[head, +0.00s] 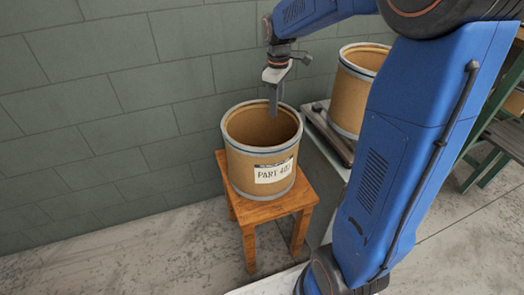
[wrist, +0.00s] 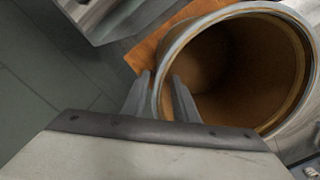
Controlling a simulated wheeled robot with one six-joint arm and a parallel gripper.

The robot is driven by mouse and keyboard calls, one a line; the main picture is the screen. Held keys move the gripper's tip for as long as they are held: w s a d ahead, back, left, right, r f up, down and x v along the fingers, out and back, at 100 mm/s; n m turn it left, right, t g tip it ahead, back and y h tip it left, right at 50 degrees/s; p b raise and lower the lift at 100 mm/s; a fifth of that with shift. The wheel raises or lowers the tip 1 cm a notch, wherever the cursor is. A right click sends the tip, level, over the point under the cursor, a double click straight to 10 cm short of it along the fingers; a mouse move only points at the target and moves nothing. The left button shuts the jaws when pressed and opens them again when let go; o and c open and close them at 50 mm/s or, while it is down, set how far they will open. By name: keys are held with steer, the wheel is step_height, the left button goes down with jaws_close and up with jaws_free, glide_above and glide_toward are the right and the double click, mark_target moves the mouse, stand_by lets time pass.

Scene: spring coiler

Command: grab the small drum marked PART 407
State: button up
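The small drum marked PART 407 (head: 236,170) is a tan open-topped drum with a pale metal rim and a white label. It stands upright and empty-looking on a wooden stool. My gripper (head: 273,112) points down at the drum's far rim. In the wrist view my gripper (wrist: 161,82) is open, one finger outside the drum (wrist: 232,75) and one over its inside. The near left part of the rim shows between the fingers, with gaps on both sides. How deep the fingertips reach past the rim is hard to tell.
The wooden stool (head: 278,206) stands close to a grey block wall (head: 110,105). A second tan drum (head: 353,92) sits on a grey platform scale (head: 328,131) to the right. A green-framed bench (head: 496,150) stands at far right. The floor at left is clear.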

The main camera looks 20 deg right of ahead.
steer(key=shift+a+f, duration=0.1)
steer(key=shift+f, duration=2.15)
jaws_close()
steer(key=shift+r, duration=0.1)
